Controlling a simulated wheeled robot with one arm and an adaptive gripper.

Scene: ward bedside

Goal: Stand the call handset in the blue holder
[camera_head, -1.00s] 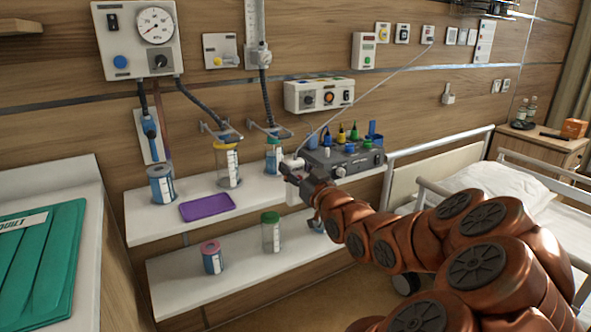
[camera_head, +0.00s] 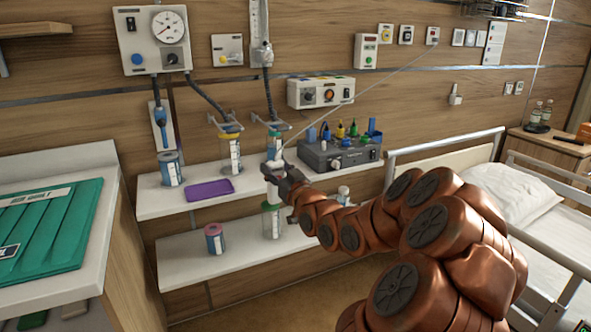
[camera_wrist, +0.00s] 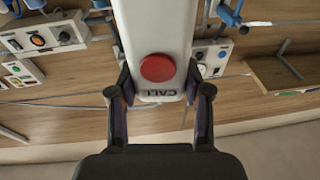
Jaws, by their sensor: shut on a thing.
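The call handset (camera_wrist: 162,40) is white with a round red button and the word CALL, seen close up in the wrist view. My gripper (camera_wrist: 160,100) is shut on it, one finger on each side. In the head view my gripper (camera_head: 278,172) holds the handset (camera_head: 270,169) in front of the upper shelf, left of a grey box. A thin pale cord runs from the handset up to the wall at the right. A small blue upright piece (camera_head: 373,127) at the grey box's right end may be the blue holder; its opening is not clear.
The grey box (camera_head: 335,158) carries several coloured pieces. The upper shelf (camera_head: 155,206) also bears a purple tray (camera_head: 209,190) and canisters. A red-lidded jar (camera_head: 214,239) stands on the lower shelf. A bed (camera_head: 450,170) is at the right, a counter with green folders (camera_head: 50,230) at the left.

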